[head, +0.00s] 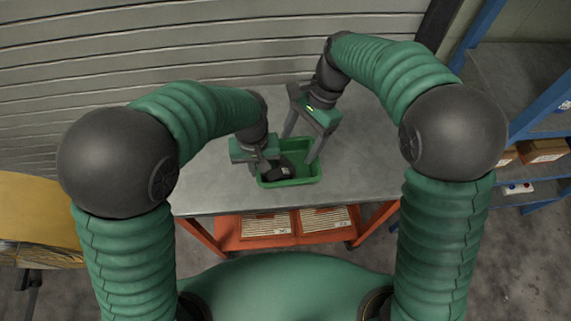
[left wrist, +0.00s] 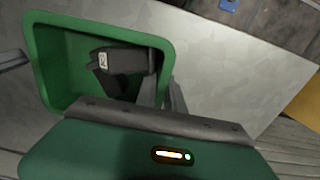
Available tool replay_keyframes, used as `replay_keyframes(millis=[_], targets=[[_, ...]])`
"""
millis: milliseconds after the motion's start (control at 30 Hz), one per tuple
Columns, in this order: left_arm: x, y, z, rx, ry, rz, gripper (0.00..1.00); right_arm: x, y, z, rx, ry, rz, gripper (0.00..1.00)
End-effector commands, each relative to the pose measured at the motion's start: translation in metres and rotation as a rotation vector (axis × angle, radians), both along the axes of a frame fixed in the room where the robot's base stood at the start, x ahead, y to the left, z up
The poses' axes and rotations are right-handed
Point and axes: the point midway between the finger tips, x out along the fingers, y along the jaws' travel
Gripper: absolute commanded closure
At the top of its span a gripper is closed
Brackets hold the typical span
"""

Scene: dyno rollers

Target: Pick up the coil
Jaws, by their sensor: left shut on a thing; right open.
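The coil (head: 277,174) is a black part with a small white label. It is inside the green bin (head: 291,184) on the grey table, at its left side in the head view. It also shows in the left wrist view (left wrist: 130,61), inside the green bin wall (left wrist: 38,68). My left gripper (head: 264,167) is at the left of the bin and shut on the coil; the exact contact is partly hidden. My right gripper (head: 299,148) is open and empty, with its fingers spread at the bin's back and right side.
The grey table (head: 360,178) has free room right of the bin. An orange shelf (head: 229,234) with cartons sits below. A slatted shutter (head: 240,45) stands behind. A blue rack (head: 525,125) with boxes is at the right.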

Motion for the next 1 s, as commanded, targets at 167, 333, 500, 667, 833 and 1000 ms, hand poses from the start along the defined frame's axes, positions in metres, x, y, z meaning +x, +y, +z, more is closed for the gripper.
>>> replay_keyframes(millis=[167, 333, 500, 667, 833, 1000], targets=[[0.000, 0.001, -0.001, 0.002, 0.001, 0.000, 1.00, -0.006, 0.008, -0.022, 0.000, 0.000, 0.001, 0.28], [0.000, 0.001, -0.001, 0.002, 0.001, 0.000, 1.00, -0.013, 0.021, -0.047, -0.001, 0.003, 0.004, 0.28], [0.000, 0.001, -0.001, 0.002, 0.001, 0.000, 1.00, -0.017, 0.028, -0.066, 0.001, -0.001, 0.003, 0.28], [0.000, 0.001, -0.001, 0.002, 0.001, 0.000, 1.00, -0.018, 0.028, -0.067, 0.001, -0.001, 0.004, 0.28], [0.000, 0.001, -0.001, 0.002, 0.001, 0.001, 1.00, -0.018, 0.028, -0.066, 0.001, -0.001, 0.004, 0.48], [0.000, 0.001, -0.001, 0.002, 0.001, 0.000, 1.00, -0.017, 0.028, -0.066, 0.001, -0.002, 0.003, 0.71]])
